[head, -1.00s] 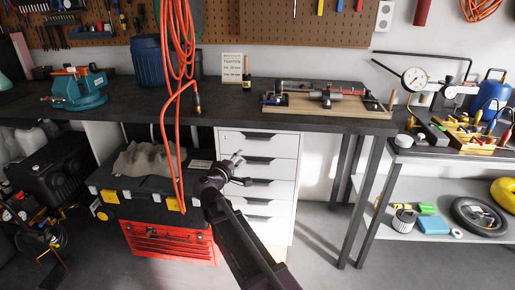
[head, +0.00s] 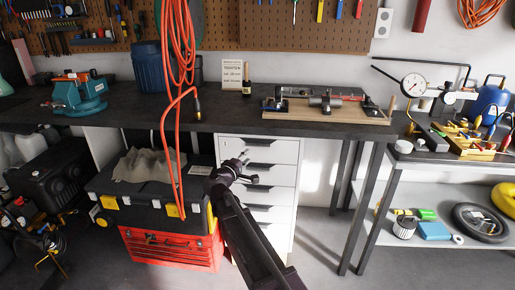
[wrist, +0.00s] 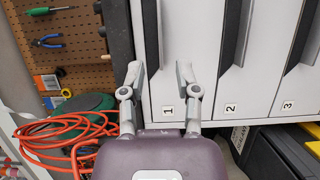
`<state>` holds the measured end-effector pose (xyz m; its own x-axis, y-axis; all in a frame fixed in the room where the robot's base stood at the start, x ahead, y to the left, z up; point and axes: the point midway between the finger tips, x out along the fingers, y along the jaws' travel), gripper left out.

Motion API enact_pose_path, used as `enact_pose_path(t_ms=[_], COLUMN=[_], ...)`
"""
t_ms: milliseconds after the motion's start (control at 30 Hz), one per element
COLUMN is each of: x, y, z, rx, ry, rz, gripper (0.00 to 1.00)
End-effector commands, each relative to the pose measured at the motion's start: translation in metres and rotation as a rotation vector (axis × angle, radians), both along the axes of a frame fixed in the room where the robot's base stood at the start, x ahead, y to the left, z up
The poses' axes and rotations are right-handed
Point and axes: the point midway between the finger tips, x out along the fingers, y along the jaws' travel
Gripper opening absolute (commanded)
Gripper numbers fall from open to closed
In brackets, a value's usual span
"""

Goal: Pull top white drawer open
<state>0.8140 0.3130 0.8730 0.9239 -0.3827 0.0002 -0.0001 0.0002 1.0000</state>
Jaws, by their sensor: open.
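The white drawer cabinet stands under the workbench (head: 120,116). Its top drawer (head: 285,153) looks shut, with a dark handle strip (head: 262,143) on its front. In the wrist view the drawers appear turned sideways, and the top drawer (wrist: 175,30) carries the label 1. My gripper (head: 246,167) is open and empty in front of the upper drawers. In the wrist view the fingers of my gripper (wrist: 160,68) appear on either side of the lower end of the top drawer's dark handle strip (wrist: 152,35). I cannot tell whether they touch it.
Drawers 2 (wrist: 232,60) and 3 (wrist: 288,60) follow beside it. A black toolbox (head: 140,198) on a red tool chest (head: 170,248) stands left of the cabinet. An orange cable (head: 178,60) hangs in front of the bench. Floor to the cabinet's right is clear.

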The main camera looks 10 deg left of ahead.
Motion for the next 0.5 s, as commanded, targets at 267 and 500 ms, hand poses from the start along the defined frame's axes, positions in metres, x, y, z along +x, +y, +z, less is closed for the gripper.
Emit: enact_pose_path(t_ms=[267,500], x=[0.043,0.069], y=[-0.017,-0.028], z=[0.0,0.0], rx=[0.0,0.0], ry=[0.0,0.0], rz=[-0.002,-0.001], gripper=[0.41,0.41])
